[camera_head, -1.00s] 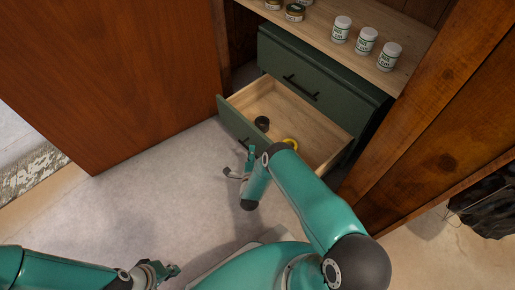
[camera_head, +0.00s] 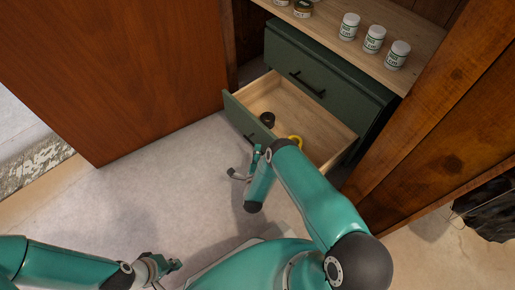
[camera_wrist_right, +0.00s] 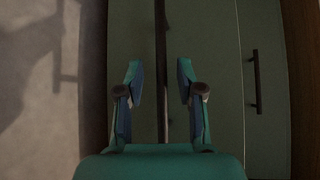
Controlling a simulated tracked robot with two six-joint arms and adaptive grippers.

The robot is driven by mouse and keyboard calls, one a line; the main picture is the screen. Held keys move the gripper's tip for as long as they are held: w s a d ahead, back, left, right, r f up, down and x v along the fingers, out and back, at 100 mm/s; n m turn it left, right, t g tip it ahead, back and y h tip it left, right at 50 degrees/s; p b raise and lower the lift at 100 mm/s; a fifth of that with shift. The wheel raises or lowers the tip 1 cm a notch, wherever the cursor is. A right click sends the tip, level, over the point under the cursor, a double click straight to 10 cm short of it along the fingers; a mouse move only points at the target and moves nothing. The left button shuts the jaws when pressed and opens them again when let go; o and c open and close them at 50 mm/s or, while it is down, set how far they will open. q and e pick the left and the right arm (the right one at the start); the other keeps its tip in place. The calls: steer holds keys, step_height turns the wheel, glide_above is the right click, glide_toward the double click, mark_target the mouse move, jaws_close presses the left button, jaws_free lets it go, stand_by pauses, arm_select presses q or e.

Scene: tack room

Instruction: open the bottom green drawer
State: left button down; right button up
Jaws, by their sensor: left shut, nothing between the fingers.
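The bottom green drawer (camera_head: 238,115) stands pulled out of the cabinet in the head view, its pale wooden inside showing. A dark round item (camera_head: 267,119) and a yellow ring-shaped item (camera_head: 296,141) lie in it. My right gripper (camera_head: 245,164) is at the drawer's front, its arm hiding part of that front. In the right wrist view my right gripper (camera_wrist_right: 160,78) is open, with the drawer's dark bar handle (camera_wrist_right: 162,45) between its fingers and a gap on each side. My left gripper (camera_head: 167,268) is shut and empty, low over the floor.
The closed upper green drawer (camera_head: 330,75) has a dark handle (camera_head: 307,84). White jars (camera_head: 374,39) and small tins stand on the shelf above. A brown wooden door (camera_head: 110,70) is at left and a wooden post (camera_head: 440,125) at right. Pale floor (camera_head: 130,200) is clear between.

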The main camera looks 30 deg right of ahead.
steer(key=v, duration=0.5)
steer(key=shift+f, duration=0.1)
stand_by(0.3)
steer(key=w+r+n+t+y, duration=0.1)
steer(key=w+r+n+y, duration=0.1)
steer(key=w+r, duration=0.35)
steer(key=w+r+n+y, duration=0.2)
steer(key=w+r, duration=0.1)
steer(key=r, duration=0.6)
steer(key=s+a+f+n+g+y, duration=0.1)
steer(key=s+a+n+g+y, duration=0.3)
steer(key=s+n, duration=0.4)
steer(key=s+a+f+n+g+y, duration=0.1)
steer(key=s+a+n+g+y, duration=0.2)
steer(key=s+a+n+g, duration=0.55)
steer(key=s+a+f+n+g+y, duration=0.1)
steer(key=s+a+f+n+y, duration=0.2)
steer(key=s, duration=0.9)
step_height(320, 180, up, 39)
steer(key=n+p, duration=0.1)
steer(key=p, duration=3.7)
steer(key=shift+w+a+r, duration=0.15)
steer(key=shift+a+r, duration=0.05)
steer(key=shift+a, duration=0.1)
